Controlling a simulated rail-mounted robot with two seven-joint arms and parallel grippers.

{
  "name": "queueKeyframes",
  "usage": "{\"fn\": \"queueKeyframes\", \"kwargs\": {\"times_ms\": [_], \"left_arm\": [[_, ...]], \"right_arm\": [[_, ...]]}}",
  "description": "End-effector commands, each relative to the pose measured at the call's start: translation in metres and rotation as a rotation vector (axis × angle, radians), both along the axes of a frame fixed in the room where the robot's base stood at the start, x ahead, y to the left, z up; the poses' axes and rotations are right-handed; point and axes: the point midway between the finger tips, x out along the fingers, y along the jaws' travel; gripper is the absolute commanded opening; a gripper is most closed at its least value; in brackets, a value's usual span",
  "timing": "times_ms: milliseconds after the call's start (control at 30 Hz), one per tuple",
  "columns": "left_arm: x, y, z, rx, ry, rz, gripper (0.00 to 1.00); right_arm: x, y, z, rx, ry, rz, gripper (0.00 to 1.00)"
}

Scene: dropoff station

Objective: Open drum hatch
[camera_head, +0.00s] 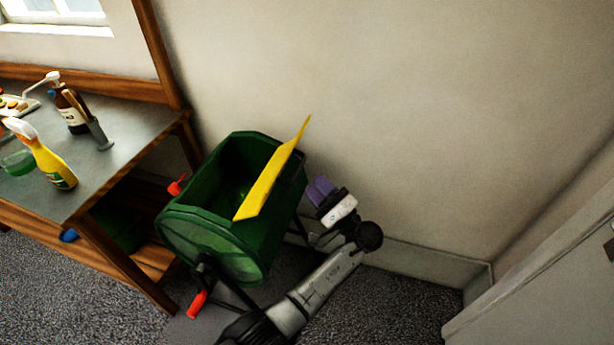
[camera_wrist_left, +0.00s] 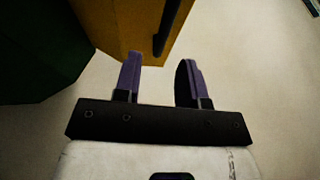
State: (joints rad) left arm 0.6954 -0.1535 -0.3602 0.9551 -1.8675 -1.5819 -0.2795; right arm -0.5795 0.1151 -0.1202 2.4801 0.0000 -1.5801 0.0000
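The green drum (camera_head: 215,237) sits on a dark stand, and its top opening is uncovered, showing the inside. The yellow hatch (camera_head: 272,172) stands tilted up along the drum's right side. In the left wrist view, the yellow hatch (camera_wrist_left: 130,22) carries a dark handle (camera_wrist_left: 166,28). My left gripper (camera_head: 319,190), with purple fingers, is to the right of the hatch and drum. In the left wrist view, my left gripper (camera_wrist_left: 160,64) is open with nothing between its fingers. The handle's end lies just beyond the fingertips; I cannot tell whether they touch. My right gripper is not in view.
A workbench (camera_head: 105,165) stands left of the drum, with a yellow spray bottle (camera_head: 50,165) and a brown bottle (camera_head: 72,112) on it. The wall (camera_head: 430,120) is close behind. A grey cabinet-like surface (camera_head: 560,285) is at the right. Carpet is clear between.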

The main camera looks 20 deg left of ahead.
Motion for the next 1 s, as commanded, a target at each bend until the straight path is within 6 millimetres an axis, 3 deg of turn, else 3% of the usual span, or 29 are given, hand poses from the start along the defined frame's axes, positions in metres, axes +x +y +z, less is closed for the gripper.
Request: {"fn": "queueKeyframes", "kwargs": {"times_ms": [200,400,600,1000], "left_arm": [[-0.013,-0.039,-0.018,0.001,0.002,-0.003,0.38],[-0.022,-0.064,-0.029,0.001,0.001,-0.002,0.38],[-0.026,-0.077,-0.035,0.001,-0.001,-0.001,0.38],[-0.027,-0.079,-0.036,0.001,-0.001,-0.001,0.38]], "right_arm": [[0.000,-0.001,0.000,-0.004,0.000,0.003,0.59],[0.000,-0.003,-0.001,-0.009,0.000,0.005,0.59],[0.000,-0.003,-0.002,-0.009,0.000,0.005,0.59],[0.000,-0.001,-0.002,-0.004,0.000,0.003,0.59]]}}
